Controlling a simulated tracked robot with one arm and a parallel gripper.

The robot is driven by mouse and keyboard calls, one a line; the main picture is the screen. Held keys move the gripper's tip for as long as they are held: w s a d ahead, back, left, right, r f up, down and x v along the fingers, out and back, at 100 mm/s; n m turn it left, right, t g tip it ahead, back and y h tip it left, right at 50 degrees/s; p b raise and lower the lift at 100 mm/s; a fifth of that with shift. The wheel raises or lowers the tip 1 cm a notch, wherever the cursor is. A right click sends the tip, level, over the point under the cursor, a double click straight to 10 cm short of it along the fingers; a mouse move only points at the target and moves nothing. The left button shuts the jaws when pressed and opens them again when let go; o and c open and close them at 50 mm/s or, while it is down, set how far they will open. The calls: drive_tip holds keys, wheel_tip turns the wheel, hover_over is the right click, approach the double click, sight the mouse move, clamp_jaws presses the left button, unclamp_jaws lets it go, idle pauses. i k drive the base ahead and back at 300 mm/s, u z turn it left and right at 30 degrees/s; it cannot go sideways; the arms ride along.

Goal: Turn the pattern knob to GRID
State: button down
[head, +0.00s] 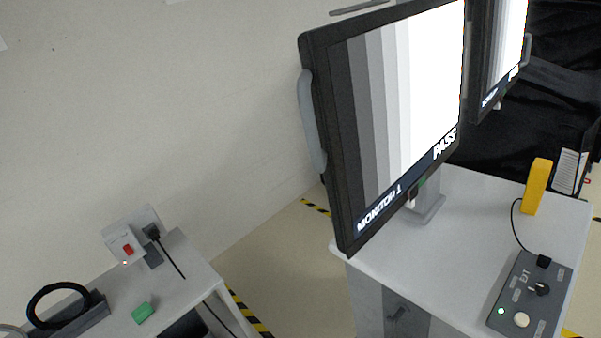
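The pattern knob (538,288) is a small black knob on a dark grey control box (510,311) at the lower right. The labels around it are too small and tilted to read, so I cannot tell its setting. The box also has a round cream button (521,320) and a lit green light (501,311). It lies on a white cart top (465,240). The monitor (395,120) on this cart shows vertical bars from dark grey to white, with "MONITOR 1" and "PASS" below. My gripper is not in view.
A yellow upright object (537,186) stands behind the box, with a black cable nearby. A second monitor (500,50) is at the upper right. A low white table (180,275) at lower left holds a socket box (133,235), a green block (143,313) and a black ring (58,303).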

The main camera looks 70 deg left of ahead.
sight(542, 288)
drive_tip(key=u, duration=2.35)
drive_tip(key=k, duration=1)
drive_tip(key=z, duration=0.9)
drive_tip(key=i, duration=1)
drive_tip(key=u, duration=0.05)
